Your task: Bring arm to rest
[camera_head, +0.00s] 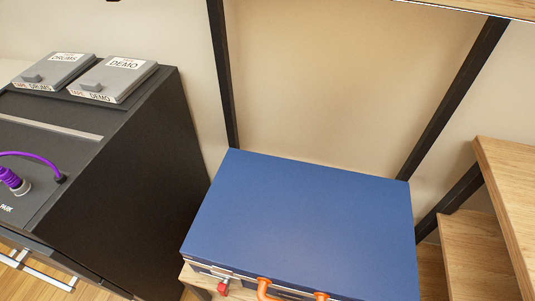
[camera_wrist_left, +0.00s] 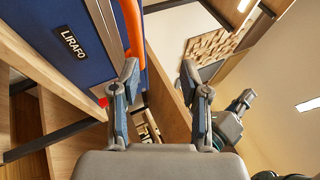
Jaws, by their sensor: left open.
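My left gripper (camera_wrist_left: 163,80) shows in the left wrist view, its two fingers spread apart with nothing between them. It is in front of the blue case's labelled face (camera_wrist_left: 75,40). The case's orange handle (camera_wrist_left: 133,25) runs just beyond one fingertip; I cannot tell whether they touch. In the head view the blue case (camera_head: 305,220) lies with its lid closed, and its orange handle (camera_head: 263,290) is at the bottom edge. Neither arm shows in the head view.
A black amplifier cabinet (camera_head: 140,160) stands left of the case, with two grey tape boxes (camera_head: 115,78) on top and a purple cable (camera_head: 30,157) plugged in. Wooden shelves (camera_head: 480,245) stand at the right. A dark metal frame (camera_head: 225,80) rises behind the case.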

